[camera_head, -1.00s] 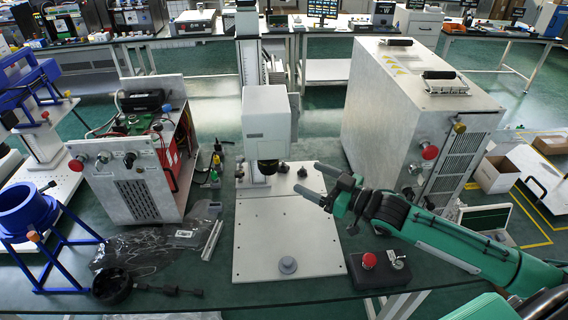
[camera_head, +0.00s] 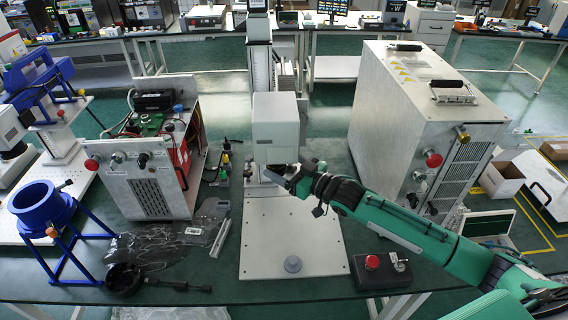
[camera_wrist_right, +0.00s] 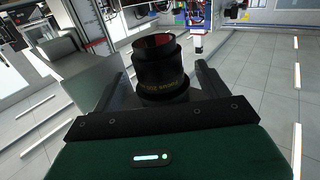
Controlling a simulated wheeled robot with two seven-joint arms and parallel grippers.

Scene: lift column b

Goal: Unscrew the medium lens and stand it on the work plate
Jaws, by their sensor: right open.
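The column's white head (camera_head: 276,122) hangs over the back of the white work plate (camera_head: 292,235). My right gripper (camera_head: 274,174) is just below this head, its fingers partly hidden in the head view. In the right wrist view, a black cylindrical lens (camera_wrist_right: 158,68) with a ring of small yellow lettering sits between the two open fingers of the right gripper (camera_wrist_right: 166,72). In the head view the lens is hidden by the gripper and arm. My left gripper is not in view.
A grey disc (camera_head: 292,264) lies near the plate's front; the plate's middle is bare. A dark box with a red button (camera_head: 372,262) stands right of the plate. A large metal cabinet (camera_head: 415,130) is at right, an open instrument case (camera_head: 145,180) at left.

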